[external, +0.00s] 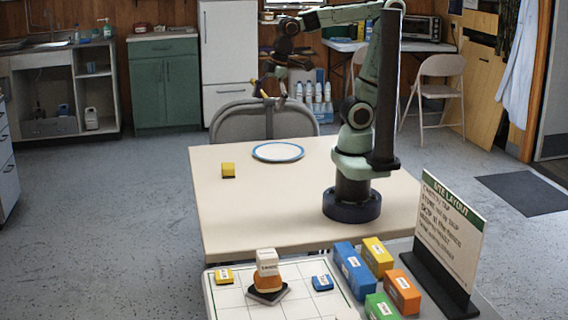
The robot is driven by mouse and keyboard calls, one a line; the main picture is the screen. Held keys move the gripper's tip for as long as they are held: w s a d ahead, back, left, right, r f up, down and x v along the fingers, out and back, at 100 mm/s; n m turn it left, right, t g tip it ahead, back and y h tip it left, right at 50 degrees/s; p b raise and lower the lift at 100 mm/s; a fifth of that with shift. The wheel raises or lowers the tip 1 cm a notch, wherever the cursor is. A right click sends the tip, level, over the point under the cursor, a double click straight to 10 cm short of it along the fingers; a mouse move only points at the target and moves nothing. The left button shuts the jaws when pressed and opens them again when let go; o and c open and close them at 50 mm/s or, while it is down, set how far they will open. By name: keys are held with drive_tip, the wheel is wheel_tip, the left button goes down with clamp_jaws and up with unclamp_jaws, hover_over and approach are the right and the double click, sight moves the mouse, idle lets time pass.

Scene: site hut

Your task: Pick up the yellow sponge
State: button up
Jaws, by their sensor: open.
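The yellow sponge (228,168) lies on the left part of the beige table, with a dark layer along its bottom. It is apart from the plate. My gripper (268,95) is raised high, points down and looks empty. In the picture it appears above and right of the sponge, in front of the grey chair back. Its fingers are open, though small and partly lost against the chair and the things behind.
A blue-rimmed plate (278,152) lies right of the sponge. The beige table (270,215) is otherwise clear around the sponge. A grey chair (240,124) stands at its far edge.

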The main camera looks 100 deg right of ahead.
drive_tip(key=w+d+h, duration=0.1)
drive_tip(key=w+d, duration=0.9)
drive_tip(key=w, duration=0.2)
drive_tip(key=m+g+y, duration=0.1)
drive_tip(key=m+g, duration=0.2)
drive_tip(key=m, duration=0.3)
hover_over(230, 165)
wheel_tip(230, 165, down, 24)
drive_tip(key=shift+w+r, duration=0.1)
drive_tip(key=shift+r, duration=0.15)
drive_tip(key=shift+d+f, duration=0.2)
drive_tip(key=shift+f, duration=0.1)
wheel_tip(230, 165, down, 6)
drive_tip(key=shift+r, duration=0.1)
drive_tip(key=c, duration=1)
